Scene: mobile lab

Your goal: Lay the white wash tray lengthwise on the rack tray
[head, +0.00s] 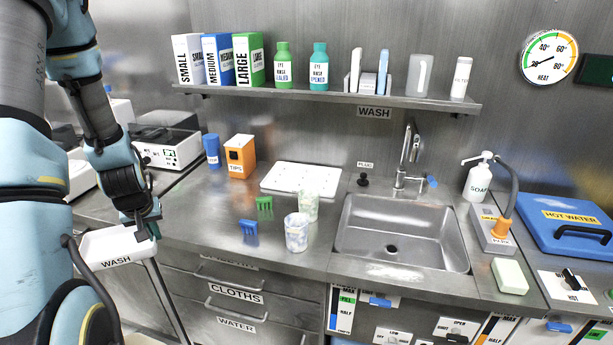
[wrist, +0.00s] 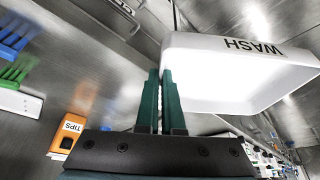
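The white wash tray (head: 110,248), marked WASH, is in the air at the left, in front of the counter. My gripper (head: 150,228) is at its right end, with its fingers closed on the tray's wall. In the wrist view the two green fingers (wrist: 160,95) are close together at the corner of the wash tray (wrist: 235,75); the exact contact is partly hidden. A flat white tray with small marks (head: 300,180) lies at the back of the counter and looks like the rack tray. Its top is clear.
A green comb-like piece (head: 264,203), a blue one (head: 248,228) and two cups (head: 297,232) stand in front of the flat tray. An orange TIPS box (head: 240,155) stands left of it. The sink (head: 405,230) is to the right. A loaded shelf (head: 330,97) hangs above.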

